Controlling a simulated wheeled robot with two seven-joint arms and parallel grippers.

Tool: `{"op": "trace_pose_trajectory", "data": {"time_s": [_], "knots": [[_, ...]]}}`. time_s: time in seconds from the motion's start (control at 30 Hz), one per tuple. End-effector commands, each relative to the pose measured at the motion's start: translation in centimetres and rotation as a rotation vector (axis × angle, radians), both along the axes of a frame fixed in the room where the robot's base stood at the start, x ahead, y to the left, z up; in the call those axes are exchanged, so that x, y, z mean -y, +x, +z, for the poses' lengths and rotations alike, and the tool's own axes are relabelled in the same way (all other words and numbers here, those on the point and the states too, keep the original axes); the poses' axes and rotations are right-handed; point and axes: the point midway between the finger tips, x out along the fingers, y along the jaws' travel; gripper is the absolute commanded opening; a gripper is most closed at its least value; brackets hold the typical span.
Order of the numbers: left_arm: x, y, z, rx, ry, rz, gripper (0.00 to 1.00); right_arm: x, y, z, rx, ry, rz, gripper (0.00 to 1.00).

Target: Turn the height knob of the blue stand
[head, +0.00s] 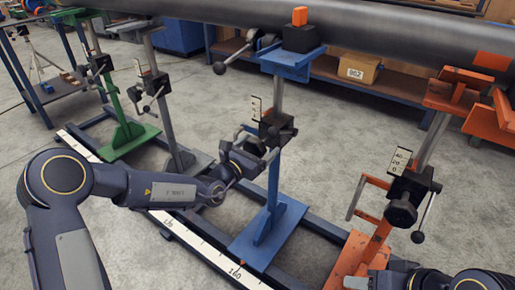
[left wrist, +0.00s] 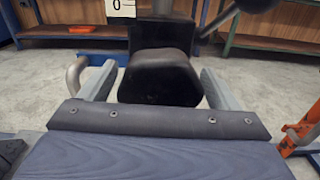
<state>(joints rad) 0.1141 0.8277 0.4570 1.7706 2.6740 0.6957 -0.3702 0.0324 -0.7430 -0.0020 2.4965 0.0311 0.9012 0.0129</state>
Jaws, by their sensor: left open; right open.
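The blue stand (head: 270,210) stands upright in the middle of the head view, its blue top under the grey pipe. Its black height knob (left wrist: 160,77) fills the middle of the left wrist view. My left gripper (head: 262,146) reaches the stand's black clamp block from the left. In the left wrist view the two grey fingers (left wrist: 157,84) are open, one on each side of the knob, with a narrow gap visible. The small scale plate (head: 254,108) sits beside the clamp. Part of my right arm shows at the bottom right; its gripper is out of view.
An orange stand (head: 378,225) with its own knob and lever is at the right. Green (head: 130,132) and grey (head: 172,135) stands are at the left. The pipe (head: 370,30) spans above. A ruled rail (head: 190,238) runs along the floor. The blue stand's handle bar is close to my gripper.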

Motion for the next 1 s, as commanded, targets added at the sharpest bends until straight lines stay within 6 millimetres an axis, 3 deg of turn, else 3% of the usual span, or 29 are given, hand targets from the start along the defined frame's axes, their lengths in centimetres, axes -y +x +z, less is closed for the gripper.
{"op": "trace_pose_trajectory", "data": {"time_s": [0.07, 0.37, 0.67, 1.0], "knots": [[0.0, 0.0, 0.0, 0.0, 0.0, 0.0, 0.8, 0.0, 0.0, 0.0, 0.0, 0.0, 0.0, 0.47], [0.0, 0.0, 0.0, 0.0, 0.0, 0.0, 0.41, 0.0, 0.0, 0.0, 0.0, 0.0, 0.0, 0.47], [0.0, -0.1, 0.2, -0.02, -0.026, 0.0, 0.39, 0.0, 0.0, 0.9, 0.0, 0.0, 0.0, 0.47], [0.1, -0.1, 0.6, -0.149, -0.197, 0.0, 0.39, 0.0, 0.0, 5.2, 0.0, 0.0, 0.0, 0.47]]}}
